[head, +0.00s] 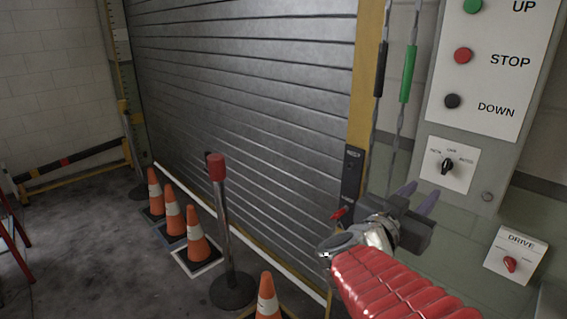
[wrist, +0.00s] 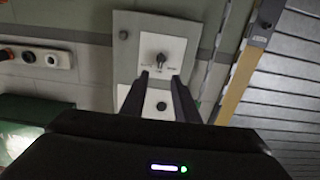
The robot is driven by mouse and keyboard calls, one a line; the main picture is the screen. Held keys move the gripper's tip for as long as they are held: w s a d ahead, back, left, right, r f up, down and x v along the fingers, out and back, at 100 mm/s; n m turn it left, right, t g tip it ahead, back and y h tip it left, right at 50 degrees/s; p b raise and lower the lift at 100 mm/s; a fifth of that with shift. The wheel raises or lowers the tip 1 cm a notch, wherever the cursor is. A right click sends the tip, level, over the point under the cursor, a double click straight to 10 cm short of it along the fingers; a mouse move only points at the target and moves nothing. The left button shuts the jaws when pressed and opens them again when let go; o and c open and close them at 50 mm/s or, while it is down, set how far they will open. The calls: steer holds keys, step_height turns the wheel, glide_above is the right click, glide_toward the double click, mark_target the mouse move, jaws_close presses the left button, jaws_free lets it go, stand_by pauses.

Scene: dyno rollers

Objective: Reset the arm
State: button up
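My arm, in a red ribbed sleeve, reaches up from the lower right in the head view. My gripper (head: 424,191) is in front of the wall, just below and left of a plate with a black rotary selector (head: 447,166). Its two dark fingers are apart with nothing between them. In the wrist view my gripper (wrist: 160,76) also shows its fingers apart, pointing towards a white plate with a black knob (wrist: 160,57). I cannot tell how far the fingers are from the wall.
A grey control panel (head: 483,65) has UP, STOP and DOWN buttons. A DRIVE switch plate (head: 515,255) is at lower right. A grey roller shutter (head: 260,90) fills the middle. Several orange cones (head: 197,238) and a post (head: 224,215) stand before it.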

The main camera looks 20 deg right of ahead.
steer(key=shift+w, duration=0.1)
steer(key=w+a+f+n+t+y, duration=0.35)
steer(key=w+a+y, duration=0.25)
steer(key=a, duration=0.3)
steer(key=w+a+f+n+t+y, duration=0.3)
steer(key=w+a+f+y, duration=0.25)
steer(key=a, duration=0.25)
steer(key=s+a+f+n+g+y, duration=0.2)
steer(key=s+a+f+n+g, duration=0.1)
steer(key=s+a, duration=0.4)
steer(key=s+a+f+n+g+y, duration=0.3)
steer(key=s+a+n+g, duration=0.1)
steer(key=s+a, duration=0.3)
steer(key=shift+s+a, duration=0.25)
steer(key=shift+s, duration=0.05)
steer(key=shift+n+y, duration=0.25)
